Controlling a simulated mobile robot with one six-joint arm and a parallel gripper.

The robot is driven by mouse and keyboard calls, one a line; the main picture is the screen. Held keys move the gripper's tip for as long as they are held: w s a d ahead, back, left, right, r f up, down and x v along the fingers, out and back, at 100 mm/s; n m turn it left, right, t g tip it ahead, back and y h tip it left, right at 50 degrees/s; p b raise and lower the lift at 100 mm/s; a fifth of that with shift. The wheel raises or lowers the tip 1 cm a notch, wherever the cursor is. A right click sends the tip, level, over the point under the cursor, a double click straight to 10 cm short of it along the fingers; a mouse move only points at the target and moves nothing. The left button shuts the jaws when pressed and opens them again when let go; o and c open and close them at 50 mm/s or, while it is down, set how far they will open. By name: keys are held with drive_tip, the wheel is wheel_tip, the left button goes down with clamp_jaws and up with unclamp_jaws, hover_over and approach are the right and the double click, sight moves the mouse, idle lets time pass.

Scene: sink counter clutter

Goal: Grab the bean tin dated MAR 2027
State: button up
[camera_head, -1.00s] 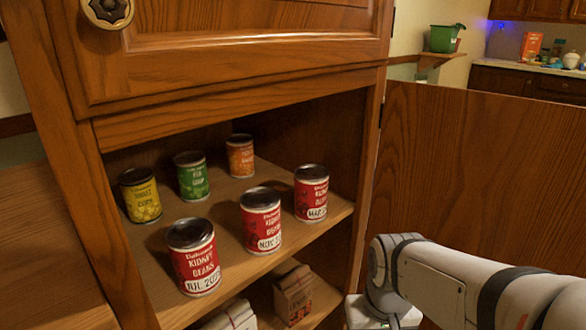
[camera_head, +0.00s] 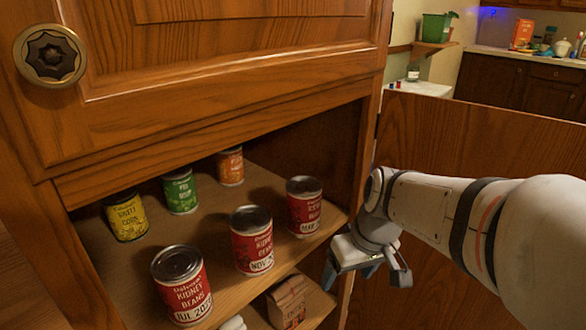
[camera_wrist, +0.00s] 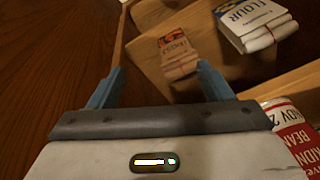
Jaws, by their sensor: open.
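Three red kidney bean tins stand upright along the front of the cabinet's upper shelf. The right one (camera_head: 304,207) has a label reading MAR, its year unreadable in the head view. The middle tin (camera_head: 252,240) reads NOV and the left tin (camera_head: 182,284) reads JUL. My gripper (camera_head: 362,275) is open and empty, outside the shelf edge, right of and lower than the MAR tin, not touching it. In the wrist view my open fingers (camera_wrist: 157,85) have nothing between them. A red kidney bean tin (camera_wrist: 292,132) is cut off at that view's lower right.
Corn (camera_head: 126,215), green (camera_head: 180,191) and orange (camera_head: 230,166) tins stand behind the bean tins. A paper package (camera_head: 287,302) sits on the lower shelf. A flour bag (camera_wrist: 254,22) shows in the wrist view. The open wooden door (camera_head: 450,145) stands behind my arm.

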sight(304, 196)
drive_tip(key=o, duration=0.4)
drive_tip(key=w+a+r+n+y+p, duration=0.1)
drive_tip(key=w+r+n, duration=0.1)
drive_tip(key=r, duration=0.3)
drive_tip(key=w+a+r+n+t+y+p, duration=0.1)
drive_tip(key=w+r+n+p, duration=0.1)
drive_tip(key=w+r, duration=0.2)
drive_tip(key=w+a+r+n+y+p, duration=0.1)
drive_tip(key=w+r+n+p, duration=0.1)
drive_tip(key=w+r, duration=0.3)
drive_tip(key=shift+a+r+n+t, duration=0.3)
drive_tip(key=shift+n, duration=0.1)
drive_tip(key=shift+c, duration=0.2)
drive_tip(key=shift+w+a+r, duration=0.1)
drive_tip(key=shift+w+a, duration=0.05)
drive_tip(key=shift+w+a+f, duration=0.1)
drive_tip(key=shift+a+f, duration=0.1)
drive_tip(key=shift+f, duration=0.1)
drive_tip(key=shift+s+a+b+x, duration=0.1)
drive_tip(key=shift+b+x, duration=0.1)
drive_tip(key=shift+x, duration=0.95)
drive_tip(key=shift+s+a+b+x, duration=0.1)
drive_tip(key=shift+b+x, duration=0.1)
drive_tip(key=shift+x, duration=0.95)
drive_tip(key=shift+a+b+x, duration=0.15)
drive_tip(key=shift+b+x, duration=0.05)
drive_tip(key=shift+x, duration=0.9)
